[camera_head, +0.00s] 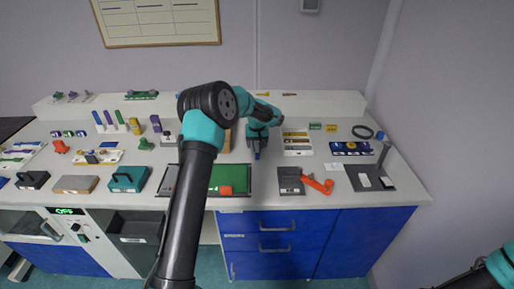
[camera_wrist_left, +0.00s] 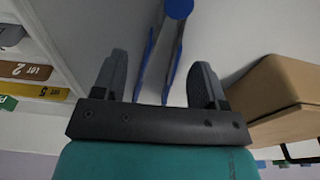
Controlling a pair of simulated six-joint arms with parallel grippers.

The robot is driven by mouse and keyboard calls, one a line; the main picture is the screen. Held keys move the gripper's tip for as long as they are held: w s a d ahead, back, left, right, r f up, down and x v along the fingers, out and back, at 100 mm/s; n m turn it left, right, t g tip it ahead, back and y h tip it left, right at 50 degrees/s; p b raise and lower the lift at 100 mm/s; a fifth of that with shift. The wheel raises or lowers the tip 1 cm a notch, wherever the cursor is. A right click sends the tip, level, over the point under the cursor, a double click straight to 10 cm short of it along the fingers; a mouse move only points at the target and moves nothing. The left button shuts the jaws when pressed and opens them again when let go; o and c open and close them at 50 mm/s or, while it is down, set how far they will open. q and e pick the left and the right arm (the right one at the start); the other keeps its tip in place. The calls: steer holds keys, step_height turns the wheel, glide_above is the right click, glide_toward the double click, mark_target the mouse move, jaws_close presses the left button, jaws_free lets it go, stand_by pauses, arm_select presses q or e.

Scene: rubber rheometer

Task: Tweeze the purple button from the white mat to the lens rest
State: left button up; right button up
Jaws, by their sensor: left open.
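My left gripper (camera_head: 257,146) is low over the middle of the bench. In the left wrist view its two dark fingers (camera_wrist_left: 158,82) are spread apart. A blue two-legged tool (camera_wrist_left: 178,42) with a round end, apparently the tweezers, shows between and beyond the fingers, with gaps on both sides. In the head view, a bit of its blue (camera_head: 257,156) shows just below the gripper. I cannot make out the purple button. A white mat (camera_head: 95,157) with small items lies on the left of the bench. I cannot tell which thing is the lens rest. My right gripper is out of view.
A tan box (camera_wrist_left: 285,92) stands close right of the gripper in the left wrist view. A white rack of labelled lots (camera_head: 298,142) stands on the other side. A green board (camera_head: 232,178), orange-handled tool (camera_head: 318,184) and dark tray (camera_head: 368,178) lie near the front edge.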

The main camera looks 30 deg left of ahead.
arm_select(q)
steer(key=shift+a+f, duration=0.1)
steer(key=shift+f, duration=0.45)
steer(key=shift+c, duration=0.2)
steer(key=c, duration=0.7)
steer(key=shift+o, duration=0.2)
steer(key=shift+r, duration=0.15)
step_height(320, 180, up, 12)
stand_by(0.3)
